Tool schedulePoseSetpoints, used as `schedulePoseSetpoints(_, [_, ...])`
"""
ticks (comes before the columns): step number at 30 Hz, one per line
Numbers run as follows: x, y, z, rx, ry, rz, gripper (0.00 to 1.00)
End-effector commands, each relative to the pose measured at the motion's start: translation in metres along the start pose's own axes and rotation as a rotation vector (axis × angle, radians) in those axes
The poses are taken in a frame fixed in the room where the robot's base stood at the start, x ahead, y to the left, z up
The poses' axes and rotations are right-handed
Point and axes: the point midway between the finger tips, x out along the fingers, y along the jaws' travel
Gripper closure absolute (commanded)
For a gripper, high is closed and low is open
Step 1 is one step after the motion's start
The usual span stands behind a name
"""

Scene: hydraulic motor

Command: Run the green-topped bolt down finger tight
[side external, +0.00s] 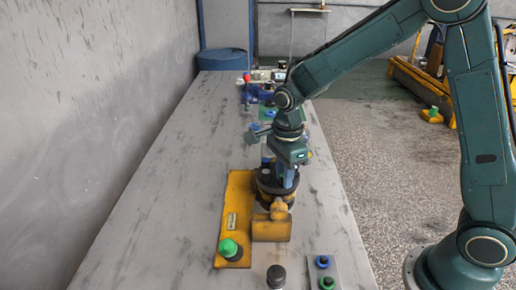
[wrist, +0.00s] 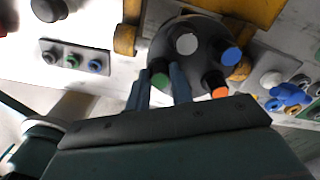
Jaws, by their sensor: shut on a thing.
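The hydraulic motor (side external: 266,192) is a dark round body held on a yellow fixture (side external: 236,205) on the grey table. In the wrist view, the motor's dark face (wrist: 190,65) carries bolts with differently coloured tops: a blue one (wrist: 231,55), an orange one (wrist: 220,92), a pale one (wrist: 187,44) and the green-topped bolt (wrist: 160,80). My gripper (wrist: 161,76) is shut on the green-topped bolt, one finger on each side of its head. In the side view my gripper (side external: 286,176) points down over the motor and hides the bolt. The bolt's shank and seating are hidden.
A large green knob (side external: 229,248) stands on the fixture's near end. A black-topped cylinder (side external: 276,275) and a plate with blue and green pieces (side external: 338,268) are nearer the camera. Several parts, including a blue one (wrist: 290,95), lie beyond the motor. The table's left side is clear.

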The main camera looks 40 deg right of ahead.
Motion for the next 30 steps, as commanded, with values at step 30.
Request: schedulePoseSetpoints(30, [0.0002,0.0001,-0.0001,0.279,0.0,0.0,0.92])
